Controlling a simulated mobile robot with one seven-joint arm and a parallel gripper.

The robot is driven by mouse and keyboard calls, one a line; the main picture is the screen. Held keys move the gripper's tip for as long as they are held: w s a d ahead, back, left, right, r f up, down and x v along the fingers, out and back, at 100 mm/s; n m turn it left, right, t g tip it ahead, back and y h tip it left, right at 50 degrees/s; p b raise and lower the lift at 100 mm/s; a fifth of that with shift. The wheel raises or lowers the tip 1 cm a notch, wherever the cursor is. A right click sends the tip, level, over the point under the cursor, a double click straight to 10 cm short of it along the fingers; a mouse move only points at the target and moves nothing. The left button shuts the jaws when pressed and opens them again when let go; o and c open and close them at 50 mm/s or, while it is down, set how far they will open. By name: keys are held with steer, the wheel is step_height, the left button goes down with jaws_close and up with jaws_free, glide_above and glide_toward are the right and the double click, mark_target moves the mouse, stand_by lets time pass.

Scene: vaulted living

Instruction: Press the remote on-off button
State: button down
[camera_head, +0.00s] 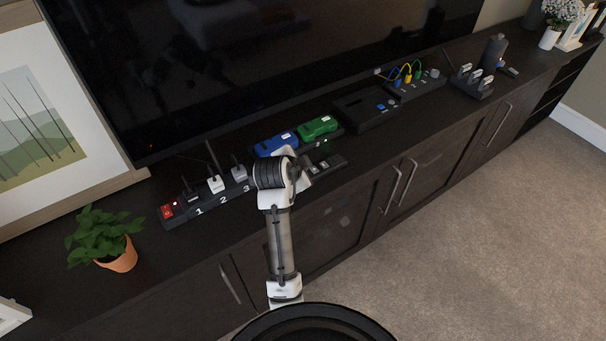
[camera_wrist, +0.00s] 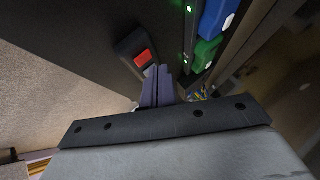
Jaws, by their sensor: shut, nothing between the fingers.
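A small black remote with a red button (camera_wrist: 141,57) lies on the dark cabinet top in the wrist view. My gripper (camera_wrist: 155,72) is shut and empty. Its fingertips appear just beside the red button, over the lower end of the remote; I cannot tell whether they touch it. In the head view my wrist covers part of this area, and a dark device with pale keys (camera_head: 322,167), probably the remote, shows to its right. The red button is hidden there.
Behind are a blue unit (camera_head: 276,144) and a green unit (camera_head: 318,127). A numbered power strip (camera_head: 206,203) with a red switch lies left, then a potted plant (camera_head: 117,255). A black box (camera_head: 366,109) stands right. The TV (camera_head: 260,60) rises behind.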

steer(key=shift+f, duration=0.2)
steer(key=shift+f, duration=0.25)
steer(key=shift+f+b, duration=0.4)
stand_by(0.7)
steer(key=shift+r, duration=0.1)
steer(key=shift+r+p, duration=0.75)
step_height(320, 180, up, 5)
steer(key=p, duration=0.4)
stand_by(0.9)
